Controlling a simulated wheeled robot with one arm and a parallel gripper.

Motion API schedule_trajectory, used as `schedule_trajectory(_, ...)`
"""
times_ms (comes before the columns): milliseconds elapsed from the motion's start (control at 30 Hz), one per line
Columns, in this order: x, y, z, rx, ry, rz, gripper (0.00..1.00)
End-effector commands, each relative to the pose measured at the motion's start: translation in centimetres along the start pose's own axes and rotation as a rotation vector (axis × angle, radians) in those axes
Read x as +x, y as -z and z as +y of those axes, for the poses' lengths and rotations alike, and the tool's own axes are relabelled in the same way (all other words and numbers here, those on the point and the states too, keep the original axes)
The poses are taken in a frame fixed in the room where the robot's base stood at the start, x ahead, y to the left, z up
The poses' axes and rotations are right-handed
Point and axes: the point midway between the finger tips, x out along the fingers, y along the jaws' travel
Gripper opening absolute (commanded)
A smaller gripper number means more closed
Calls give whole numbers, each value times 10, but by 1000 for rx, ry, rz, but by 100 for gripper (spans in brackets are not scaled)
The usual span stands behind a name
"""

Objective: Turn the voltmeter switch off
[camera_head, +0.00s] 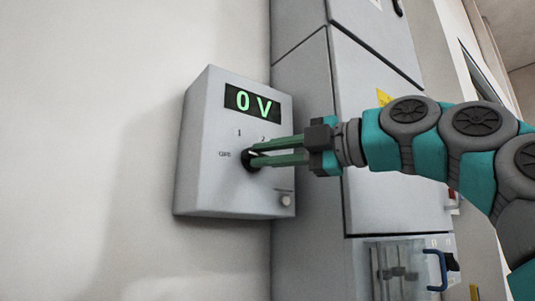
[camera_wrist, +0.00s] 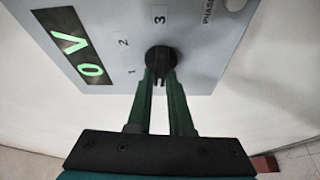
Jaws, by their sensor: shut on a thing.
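The voltmeter box (camera_head: 210,150) is a grey panel on the wall in the head view, with a lit green display (camera_head: 253,103) reading "0 V". Its black rotary switch (camera_head: 250,160) sits below the display, among labels that include 1 and 2 and a small one at the left. In the wrist view the switch (camera_wrist: 160,58) is a round black knob, with labels 1, 2 and 3 beside it. My gripper (camera_head: 252,155) reaches in from the right, its two green fingers shut on the knob. In the wrist view the fingertips (camera_wrist: 161,78) partly hide the knob's handle.
A small round button (camera_head: 285,200) is at the box's lower right. A tall grey cabinet (camera_head: 340,190) stands close on the right, behind my arm, with a blue handle (camera_head: 436,268) low down. The wall left of the box is bare.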

Motion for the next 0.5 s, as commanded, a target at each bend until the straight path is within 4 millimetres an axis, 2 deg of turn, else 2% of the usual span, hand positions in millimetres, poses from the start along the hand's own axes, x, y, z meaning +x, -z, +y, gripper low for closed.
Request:
schedule_trajectory(100, 0, 0, 0, 0, 1, 0, 0)
schedule_trajectory(133, 0, 0, 0, 0, 1, 0, 22)
schedule_trajectory(367, 0, 0, 0, 0, 1, 0, 48)
schedule_trajectory(500, 0, 0, 0, 0, 1, 0, 49)
